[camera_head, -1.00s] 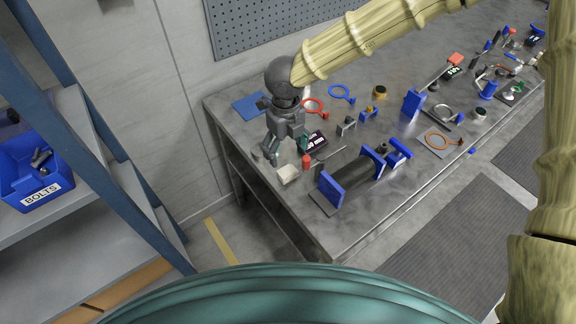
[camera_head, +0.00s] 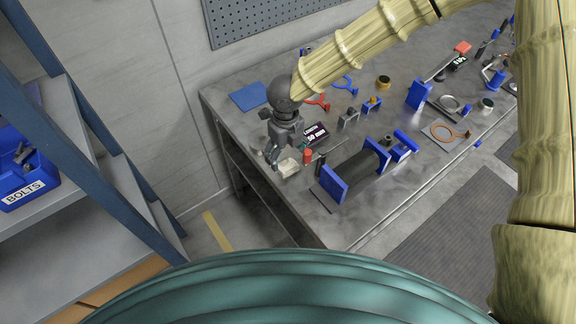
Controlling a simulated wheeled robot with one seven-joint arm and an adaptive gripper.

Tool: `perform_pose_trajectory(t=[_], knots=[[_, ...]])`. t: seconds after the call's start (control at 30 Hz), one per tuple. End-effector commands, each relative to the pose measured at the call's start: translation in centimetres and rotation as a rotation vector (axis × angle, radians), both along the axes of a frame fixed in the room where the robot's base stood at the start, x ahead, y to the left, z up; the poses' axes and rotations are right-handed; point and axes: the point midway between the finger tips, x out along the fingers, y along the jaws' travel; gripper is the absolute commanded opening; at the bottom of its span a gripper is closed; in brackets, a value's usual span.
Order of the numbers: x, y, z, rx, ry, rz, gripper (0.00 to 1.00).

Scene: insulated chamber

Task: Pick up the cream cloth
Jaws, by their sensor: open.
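The cream cloth (camera_head: 288,168) is a small pale folded piece lying on the grey workbench near its left front edge. My gripper (camera_head: 274,158) is open and points down right at the cloth, at its upper left side. One finger looks very close to the cloth or overlaps it in the picture. I cannot tell whether they touch. Nothing shows between the fingers clearly.
The workbench (camera_head: 237,118) is crowded right of the cloth: a red cylinder (camera_head: 308,155), a dark display box (camera_head: 316,134) and a dark roller between blue end plates (camera_head: 333,184). A blue BOLTS bin (camera_head: 30,192) sits on the left shelf.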

Motion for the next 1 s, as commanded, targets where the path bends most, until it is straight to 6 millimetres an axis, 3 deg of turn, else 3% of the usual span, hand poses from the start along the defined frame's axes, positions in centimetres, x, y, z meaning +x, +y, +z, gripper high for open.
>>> perform_pose_trajectory(t=[0.43, 0.77, 0.83, 1.0], knots=[[-0.3, -0.4, -4.4, 0.000, 0.000, 0.001, 0.79], [-0.3, -0.5, -5.1, 0.000, 0.000, 0.000, 0.79], [-0.3, -0.5, -5.1, 0.000, 0.000, 0.000, 0.71], [-0.3, -0.5, -5.1, 0.000, 0.000, 0.000, 0.40]])
